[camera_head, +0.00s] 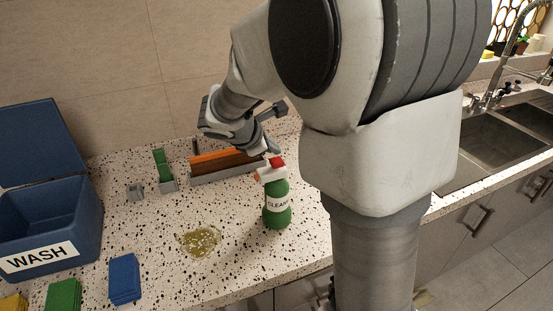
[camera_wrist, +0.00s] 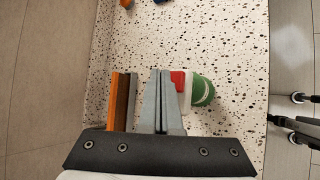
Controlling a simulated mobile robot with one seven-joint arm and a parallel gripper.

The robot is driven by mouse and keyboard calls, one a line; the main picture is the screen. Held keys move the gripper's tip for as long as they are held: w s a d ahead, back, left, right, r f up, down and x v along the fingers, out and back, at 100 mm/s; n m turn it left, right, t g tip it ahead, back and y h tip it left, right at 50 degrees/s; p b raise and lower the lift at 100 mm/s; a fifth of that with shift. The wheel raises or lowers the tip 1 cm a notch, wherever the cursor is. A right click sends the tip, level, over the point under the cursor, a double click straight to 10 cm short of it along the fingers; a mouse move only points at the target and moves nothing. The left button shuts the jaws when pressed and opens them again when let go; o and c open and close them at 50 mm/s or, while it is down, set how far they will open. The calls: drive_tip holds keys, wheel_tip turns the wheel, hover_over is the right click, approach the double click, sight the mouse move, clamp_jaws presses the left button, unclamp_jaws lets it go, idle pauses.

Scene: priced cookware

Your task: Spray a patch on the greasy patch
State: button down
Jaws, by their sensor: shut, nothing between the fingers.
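The greasy patch (camera_head: 199,241) is a yellow-green smear on the speckled counter, left of the cleaner bottle. The cleaner bottle (camera_head: 277,207) is green with a white label, a white head and a red top, and stands upright. In the wrist view the bottle (camera_wrist: 202,91) lies just right of my fingers, its red part close beside them; I cannot tell if they touch. My gripper (camera_head: 272,148) is shut and empty, just above and behind the bottle's head. In the wrist view my gripper (camera_wrist: 161,73) shows its two fingers together. The patch is not clearly seen there.
An orange-and-grey holder (camera_head: 225,164) stands behind the bottle. A green piece in a grey stand (camera_head: 168,186) is left of it. A blue WASH bin (camera_head: 85,222) stands at left, with blue (camera_head: 124,278), green and yellow cloths in front. A sink (camera_head: 490,135) is at right.

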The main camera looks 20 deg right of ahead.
sight(273, 162)
drive_tip(key=shift+f, duration=0.1)
idle(0.4)
drive_tip(key=shift+f+b, duration=0.4)
drive_tip(key=shift+b, duration=0.05)
drive_tip(key=shift+f+b, duration=0.6)
idle(0.5)
drive_tip(key=shift+r, duration=0.2)
drive_tip(key=shift+r+p, duration=0.85)
drive_tip(key=shift+r, duration=0.05)
wheel_tip(273, 162, up, 6)
drive_tip(key=p, duration=0.5)
idle(0.5)
